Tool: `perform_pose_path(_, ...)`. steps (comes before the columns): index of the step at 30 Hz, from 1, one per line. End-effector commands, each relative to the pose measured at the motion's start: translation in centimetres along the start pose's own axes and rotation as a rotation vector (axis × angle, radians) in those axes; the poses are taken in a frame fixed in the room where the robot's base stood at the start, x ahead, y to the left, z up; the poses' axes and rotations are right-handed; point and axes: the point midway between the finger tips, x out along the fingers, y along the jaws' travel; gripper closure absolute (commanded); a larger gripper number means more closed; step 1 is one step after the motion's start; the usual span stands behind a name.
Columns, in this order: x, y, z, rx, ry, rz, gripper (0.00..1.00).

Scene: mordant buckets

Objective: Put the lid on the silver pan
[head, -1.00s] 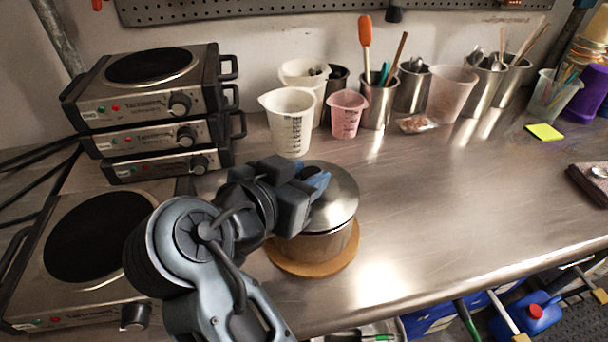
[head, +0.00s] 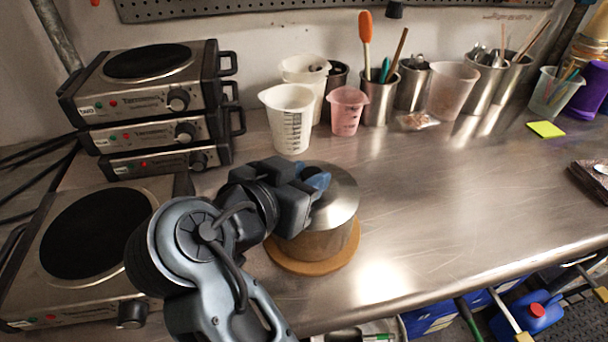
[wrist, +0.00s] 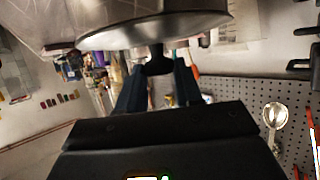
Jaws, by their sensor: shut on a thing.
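The silver pan (head: 325,243) stands upright on a round wooden board at the middle of the bench. The round silver lid (head: 342,193) is over the pan's mouth, lined up with it; I see no clear gap between them. My gripper (head: 316,183) is above the lid, reaching in from the left, with its blue fingers at the lid's centre. In the wrist view the lid (wrist: 160,27) spans the top, and its dark knob (wrist: 158,64) is between the fingers of my gripper (wrist: 160,76). The inside of the pan is hidden.
The round board (head: 313,267) lies under the pan. A stack of hot plates (head: 150,105) and a single hot plate (head: 90,250) are at left. A white beaker (head: 290,120) and pink cup (head: 347,110) stand behind. The bench right of the pan is clear.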

Motion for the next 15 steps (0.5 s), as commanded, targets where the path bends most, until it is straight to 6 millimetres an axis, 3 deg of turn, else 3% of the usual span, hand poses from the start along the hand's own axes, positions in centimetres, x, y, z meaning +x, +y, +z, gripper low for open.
perform_pose_path(4, -0.01, -0.01, -0.04, 0.000, 0.001, 0.000, 1.00)
perform_pose_path(5, -0.02, -0.01, -0.04, 0.000, 0.001, 0.000, 0.62)
perform_pose_path(13, -0.02, -0.02, -0.03, 0.000, 0.000, 0.000, 0.36)
perform_pose_path(15, -0.02, -0.01, -0.03, 0.000, 0.000, 0.000, 0.35)
